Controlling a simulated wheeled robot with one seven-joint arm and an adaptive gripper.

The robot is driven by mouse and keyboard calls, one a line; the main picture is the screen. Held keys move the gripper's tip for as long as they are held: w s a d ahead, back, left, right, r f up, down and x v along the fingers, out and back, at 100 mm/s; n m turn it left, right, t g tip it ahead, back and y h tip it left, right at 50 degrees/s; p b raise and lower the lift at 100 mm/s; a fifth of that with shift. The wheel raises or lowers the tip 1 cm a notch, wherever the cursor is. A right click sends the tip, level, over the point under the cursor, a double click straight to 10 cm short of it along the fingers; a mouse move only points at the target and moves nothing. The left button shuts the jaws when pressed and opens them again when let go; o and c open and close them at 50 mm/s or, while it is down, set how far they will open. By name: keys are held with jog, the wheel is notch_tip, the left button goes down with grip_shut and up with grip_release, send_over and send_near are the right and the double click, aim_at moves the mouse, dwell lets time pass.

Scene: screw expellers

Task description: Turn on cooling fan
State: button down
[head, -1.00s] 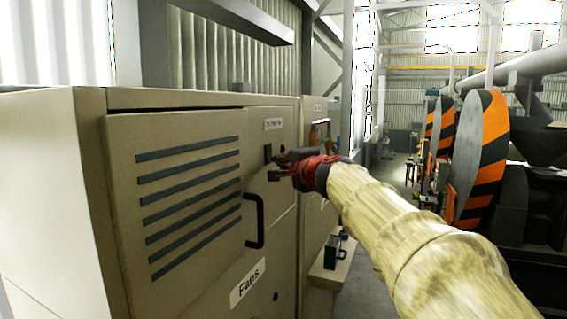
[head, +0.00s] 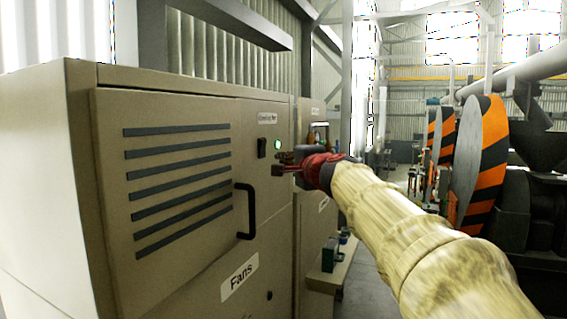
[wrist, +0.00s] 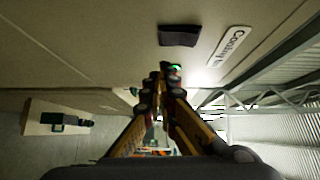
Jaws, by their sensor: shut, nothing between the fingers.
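The beige fan cabinet (head: 180,110) stands on the left, with a "Fans" label low on its door. A black rocker switch (head: 262,148) sits on its front panel under a small "Cooling" label (head: 272,117). Right of the switch, a small round lamp (head: 277,145) glows green. My gripper (head: 282,163) is shut and empty, just right of and below the switch, close to the panel. In the wrist view, the fingers (wrist: 163,70) are together, apart from the dark switch (wrist: 178,35) in the picture; the green lamp (wrist: 176,70) shows at their tips. Contact with the panel cannot be told.
A black door handle (head: 245,211) sticks out left of my gripper. More cabinets (head: 313,210) stand beyond, with a small ledge (head: 330,280) carrying green items. Orange-and-black striped wheels (head: 478,150) of machines stand on the right. An open aisle lies between.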

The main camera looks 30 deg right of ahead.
jog(key=s+a+b, duration=0.1)
jog(key=s+b, duration=0.1)
jog(key=s, duration=0.8)
jog(key=shift+f, duration=0.45)
jog(key=shift+s, duration=0.1)
